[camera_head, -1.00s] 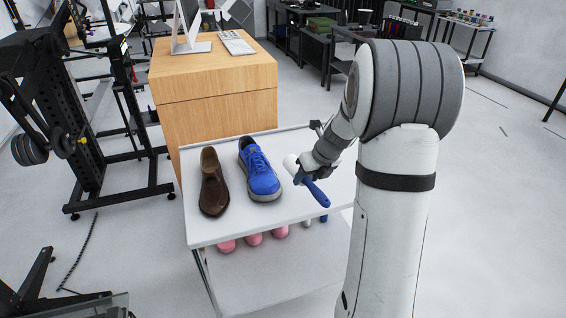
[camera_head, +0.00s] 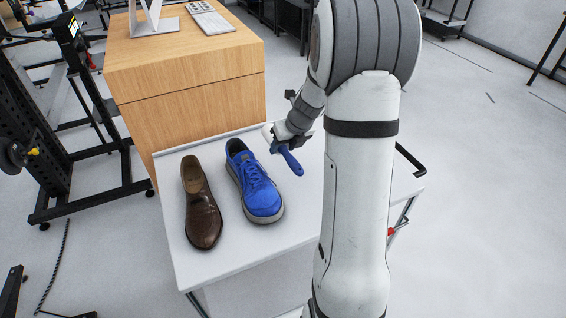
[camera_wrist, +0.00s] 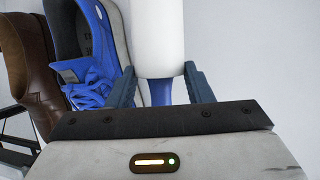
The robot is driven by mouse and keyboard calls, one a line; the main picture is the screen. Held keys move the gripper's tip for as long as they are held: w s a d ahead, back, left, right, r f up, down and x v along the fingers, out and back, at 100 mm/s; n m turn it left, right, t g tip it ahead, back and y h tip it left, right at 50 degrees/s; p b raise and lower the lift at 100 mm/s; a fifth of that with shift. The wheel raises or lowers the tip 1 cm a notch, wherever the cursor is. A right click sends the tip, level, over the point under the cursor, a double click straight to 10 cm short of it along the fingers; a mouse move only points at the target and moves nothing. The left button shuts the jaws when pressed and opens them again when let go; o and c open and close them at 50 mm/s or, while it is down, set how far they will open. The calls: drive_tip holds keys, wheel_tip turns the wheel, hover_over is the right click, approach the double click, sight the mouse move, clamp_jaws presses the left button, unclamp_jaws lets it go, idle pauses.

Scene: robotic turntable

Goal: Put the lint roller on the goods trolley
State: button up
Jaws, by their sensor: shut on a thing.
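The lint roller has a blue handle (camera_head: 291,160) and a white roll (camera_wrist: 158,35). My gripper (camera_head: 281,143) is shut on it. In the wrist view, the fingers (camera_wrist: 160,88) close on both sides of the blue neck, just below the white roll. The goods trolley (camera_head: 190,272) has a white top with a brown leather shoe (camera_head: 203,215) and a blue sneaker (camera_head: 257,190) on it. The roller is over the top's back part, right of the blue sneaker. I cannot tell whether it touches the surface. My arm hides the trolley's right part.
A wooden cabinet (camera_head: 190,90) with a monitor stand and keyboard stands right behind the trolley. A black rack (camera_head: 60,125) is at the left. The trolley's black handle (camera_head: 411,160) sticks out at the right. Clear top shows in front of the roller; open floor lies at the right.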

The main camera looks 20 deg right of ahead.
wheel_tip(320, 180, down, 7)
drive_tip(key=shift+r+b, duration=0.1)
drive_tip(key=shift+b, duration=0.5)
drive_tip(key=shift+r, duration=0.1)
drive_tip(key=o, duration=1)
